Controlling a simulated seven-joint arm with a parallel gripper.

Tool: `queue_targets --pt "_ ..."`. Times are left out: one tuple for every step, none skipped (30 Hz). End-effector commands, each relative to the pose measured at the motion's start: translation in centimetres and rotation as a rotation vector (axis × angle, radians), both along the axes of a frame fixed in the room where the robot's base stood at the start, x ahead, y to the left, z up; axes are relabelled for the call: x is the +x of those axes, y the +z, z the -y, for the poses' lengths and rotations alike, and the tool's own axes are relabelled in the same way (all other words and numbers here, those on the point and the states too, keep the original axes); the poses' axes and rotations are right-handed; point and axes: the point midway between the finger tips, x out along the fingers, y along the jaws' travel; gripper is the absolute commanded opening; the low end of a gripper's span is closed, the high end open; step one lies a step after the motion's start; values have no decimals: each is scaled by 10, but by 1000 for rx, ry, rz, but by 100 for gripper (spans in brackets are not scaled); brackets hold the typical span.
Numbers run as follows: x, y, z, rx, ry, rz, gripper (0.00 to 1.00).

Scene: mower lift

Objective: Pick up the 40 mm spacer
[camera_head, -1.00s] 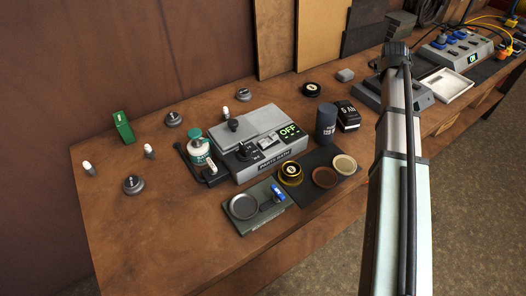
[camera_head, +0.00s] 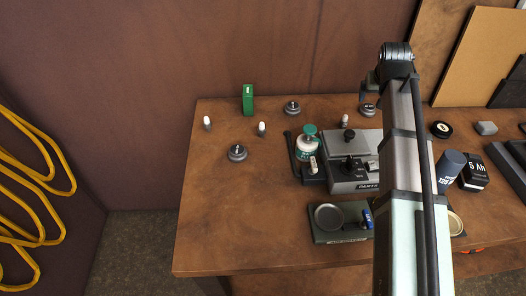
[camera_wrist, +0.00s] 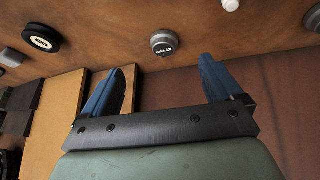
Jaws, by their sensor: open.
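Several small round grey pieces with raised centres stand on the bench: one at the left (camera_head: 237,153), one at the back (camera_head: 292,107) and one by the arm (camera_head: 367,109). Their markings are too small to read, so I cannot tell which, if any, is the 40 mm spacer. In the wrist view, the piece by the arm (camera_wrist: 164,43) shows a dark band with pale marks. My gripper (camera_wrist: 162,68) is open, with two blue fingers apart and nothing between them. That piece appears just beyond the gap, apart from the fingers. In the head view my arm largely hides the gripper.
White-capped pegs (camera_head: 262,129), a green block (camera_head: 248,98) and a white-and-green jar (camera_head: 307,142) stand around the grey device (camera_head: 352,177). A green tray (camera_head: 326,237) lies in front. The bench's left front is bare.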

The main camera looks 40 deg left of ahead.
Motion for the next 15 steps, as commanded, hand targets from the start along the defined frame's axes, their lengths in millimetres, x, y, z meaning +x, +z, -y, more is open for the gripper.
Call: queue_targets --pt "-19 1 -22 -4 37 -19 93" --pt "-30 1 -34 -7 56 -31 93" --pt "-44 2 -48 -10 82 -46 93" --pt "-55 2 -59 -13 100 -59 93" --pt "-66 3 -69 -17 120 -71 93" --pt "-81 4 -82 -22 146 -86 93" --pt "-93 4 -92 -26 165 -97 93" --pt "-105 5 -102 -31 185 -110 93" --pt "-120 5 -114 -36 211 -125 93" --pt "-132 6 -123 -41 230 -137 93" --pt "-145 6 -131 -46 251 -149 93" --pt "-161 7 -142 -53 276 -164 93" --pt "-174 7 -150 -59 296 -175 93" --pt "-186 8 -157 -65 315 -186 93" --pt "-203 9 -167 -72 342 -200 93"
